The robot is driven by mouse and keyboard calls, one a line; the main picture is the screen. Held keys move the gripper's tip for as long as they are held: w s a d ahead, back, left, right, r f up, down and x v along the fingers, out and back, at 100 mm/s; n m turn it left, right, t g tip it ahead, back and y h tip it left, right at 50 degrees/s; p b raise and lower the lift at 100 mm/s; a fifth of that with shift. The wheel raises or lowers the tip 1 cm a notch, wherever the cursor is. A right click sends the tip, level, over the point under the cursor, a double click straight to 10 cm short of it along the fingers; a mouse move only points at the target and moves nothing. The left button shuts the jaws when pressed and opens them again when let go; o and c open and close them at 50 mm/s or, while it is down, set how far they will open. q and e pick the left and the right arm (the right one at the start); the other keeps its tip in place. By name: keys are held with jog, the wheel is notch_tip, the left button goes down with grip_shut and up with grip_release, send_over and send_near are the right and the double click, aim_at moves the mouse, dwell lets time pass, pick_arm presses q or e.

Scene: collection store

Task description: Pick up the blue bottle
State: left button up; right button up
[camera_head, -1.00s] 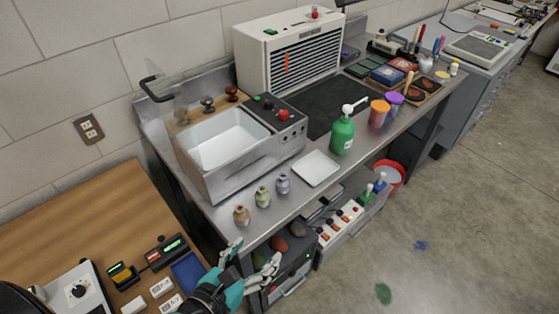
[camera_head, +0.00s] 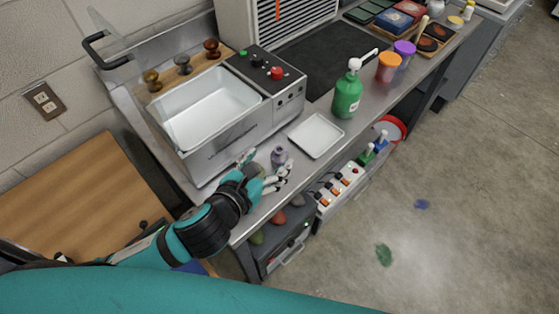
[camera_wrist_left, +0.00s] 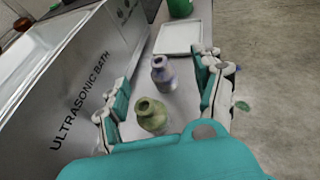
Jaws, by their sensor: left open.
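The blue bottle (camera_head: 279,156) is small, glazed blue-violet and upright on the steel bench, in front of the white tray. It also shows in the left wrist view (camera_wrist_left: 164,76), ahead between the finger lines. My left gripper (camera_head: 265,167) is open and empty, just short of the blue bottle, its fingers low over the bench edge. A similar green bottle (camera_wrist_left: 152,116) stands closer to the palm, between the spread fingers; my arm hides it in the head view. My right gripper is not in view.
The ultrasonic bath (camera_head: 215,120) stands close on the left of the fingers. A white square tray (camera_head: 317,135) lies just beyond the blue bottle. A green pump bottle (camera_head: 347,97) stands behind it. The bench's front edge is close on the right.

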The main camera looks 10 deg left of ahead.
aim_at(277, 154)
pick_arm(q)
jog(key=shift+x, duration=0.95)
jog(key=shift+w+d, duration=0.1)
jog(key=shift+w, duration=0.05)
jog(key=shift+w+f, duration=0.25)
jog(key=shift+w, duration=0.05)
jog(key=x, duration=0.3)
jog(key=shift+w+f+p, duration=0.2)
jog(key=shift+f+p, duration=0.2)
jog(key=shift+w+f, duration=0.2)
jog(key=shift+w, duration=0.15)
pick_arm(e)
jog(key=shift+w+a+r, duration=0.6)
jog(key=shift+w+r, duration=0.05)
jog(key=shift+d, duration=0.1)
pick_arm(q)
jog(key=shift+c, duration=1.3)
jog(key=shift+s, duration=0.1)
grip_shut()
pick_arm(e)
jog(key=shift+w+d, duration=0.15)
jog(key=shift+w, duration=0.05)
